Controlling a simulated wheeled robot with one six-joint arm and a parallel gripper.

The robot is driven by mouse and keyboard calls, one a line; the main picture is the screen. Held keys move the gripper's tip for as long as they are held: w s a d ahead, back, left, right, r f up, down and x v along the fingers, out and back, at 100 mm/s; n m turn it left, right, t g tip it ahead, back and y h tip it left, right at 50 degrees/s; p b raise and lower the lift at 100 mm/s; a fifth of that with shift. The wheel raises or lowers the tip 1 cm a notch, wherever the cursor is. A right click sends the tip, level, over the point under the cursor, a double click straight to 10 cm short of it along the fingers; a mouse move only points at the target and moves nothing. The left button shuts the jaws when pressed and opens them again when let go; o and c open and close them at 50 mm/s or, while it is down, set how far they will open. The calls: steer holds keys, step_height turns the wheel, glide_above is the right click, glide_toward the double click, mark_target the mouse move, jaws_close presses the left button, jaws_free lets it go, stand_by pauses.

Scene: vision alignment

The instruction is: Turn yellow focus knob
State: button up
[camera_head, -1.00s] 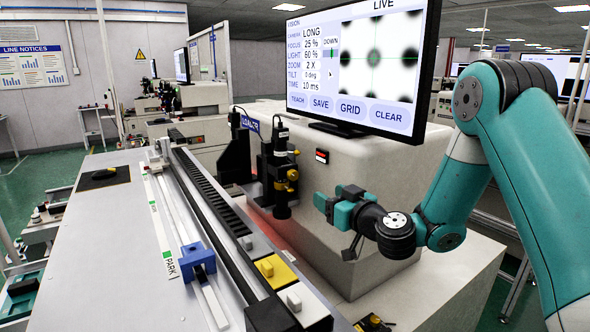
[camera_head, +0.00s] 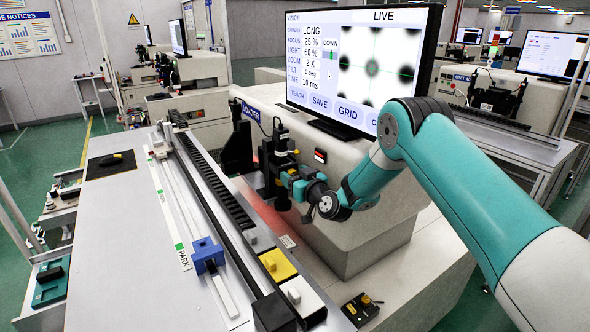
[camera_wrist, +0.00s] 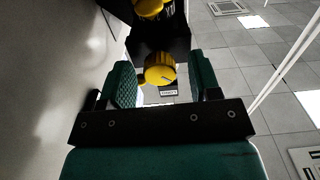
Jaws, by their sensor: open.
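In the wrist view a yellow knob (camera_wrist: 160,70) with a dark pointer mark sits between the two green fingers of my gripper (camera_wrist: 163,77). The gripper is open, and I see a gap on each side of the knob. A second yellow knob (camera_wrist: 148,8) shows at the top edge. A small label beside the nearer knob is too small to read surely. In the head view my gripper (camera_head: 291,183) is at the black camera column (camera_head: 281,143), largely hiding the knobs there. The monitor (camera_head: 362,65) shows LONG, FOCUS 25 % and blurred dark dots with a green cross.
The machine's white housing (camera_head: 340,225) stands right behind the column. The long rail (camera_head: 205,165) with a blue slider (camera_head: 207,255) lies to the left. A small box with buttons (camera_head: 359,309) is at the front right. The tabletop (camera_head: 110,240) at left is mostly clear.

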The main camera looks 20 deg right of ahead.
steer(key=shift+w, duration=0.1)
steer(key=c, duration=0.9)
steer(key=shift+f+b, duration=0.1)
steer(key=shift+b, duration=0.2)
steer(key=m+b, duration=0.6)
steer(key=m, duration=0.2)
steer(key=shift+m, duration=0.6)
